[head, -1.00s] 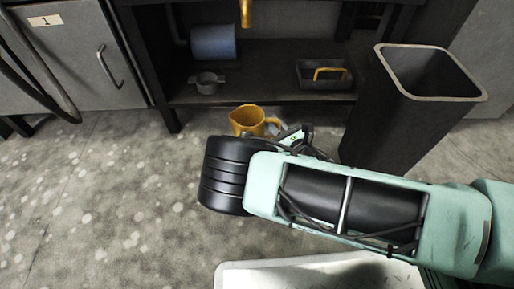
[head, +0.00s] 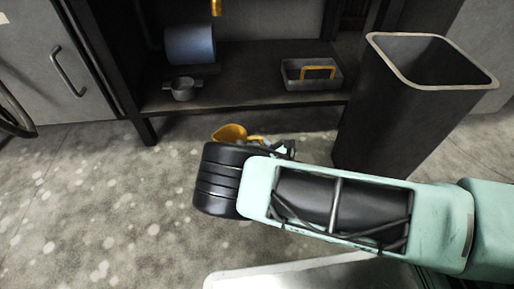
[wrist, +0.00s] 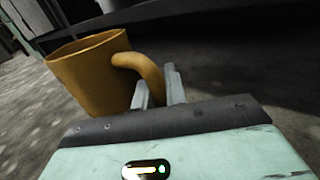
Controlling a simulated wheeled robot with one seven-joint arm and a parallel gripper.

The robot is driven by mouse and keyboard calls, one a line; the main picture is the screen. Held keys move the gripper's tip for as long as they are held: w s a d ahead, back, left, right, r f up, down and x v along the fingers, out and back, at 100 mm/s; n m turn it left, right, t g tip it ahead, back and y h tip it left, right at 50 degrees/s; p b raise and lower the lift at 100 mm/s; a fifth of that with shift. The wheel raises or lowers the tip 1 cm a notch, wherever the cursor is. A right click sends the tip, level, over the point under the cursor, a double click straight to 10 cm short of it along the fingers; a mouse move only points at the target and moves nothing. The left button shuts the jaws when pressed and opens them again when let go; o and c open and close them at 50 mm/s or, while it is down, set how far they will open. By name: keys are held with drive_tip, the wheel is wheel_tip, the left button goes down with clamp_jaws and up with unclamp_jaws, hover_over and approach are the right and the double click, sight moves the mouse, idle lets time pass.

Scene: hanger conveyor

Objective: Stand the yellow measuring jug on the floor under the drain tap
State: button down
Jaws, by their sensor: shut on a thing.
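The yellow measuring jug (head: 229,132) is just in front of the low shelf, partly hidden by my arm in the head view. In the wrist view the jug (wrist: 92,75) has its open mouth up, looks slightly tilted, and its handle is toward me. My gripper (wrist: 157,88) is shut on the handle. The jug's base is hidden, so I cannot tell whether it touches the floor. A yellow piece (head: 216,7), probably the drain tap, hangs at the top edge of the head view, above and slightly left of the jug; only its lower end shows.
A dark shelf (head: 235,92) holds a blue roll (head: 190,44), a grey pot (head: 182,89) and a grey tray with a yellow handle (head: 311,83). A tall dark bin (head: 400,110) stands right. The speckled floor (head: 90,200) is clear at left.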

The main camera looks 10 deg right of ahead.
drive_tip(key=shift+f, duration=0.75)
drive_tip(key=shift+r, duration=0.15)
drive_tip(key=c, duration=1.4)
unclamp_jaws()
drive_tip(key=shift+c, duration=0.2)
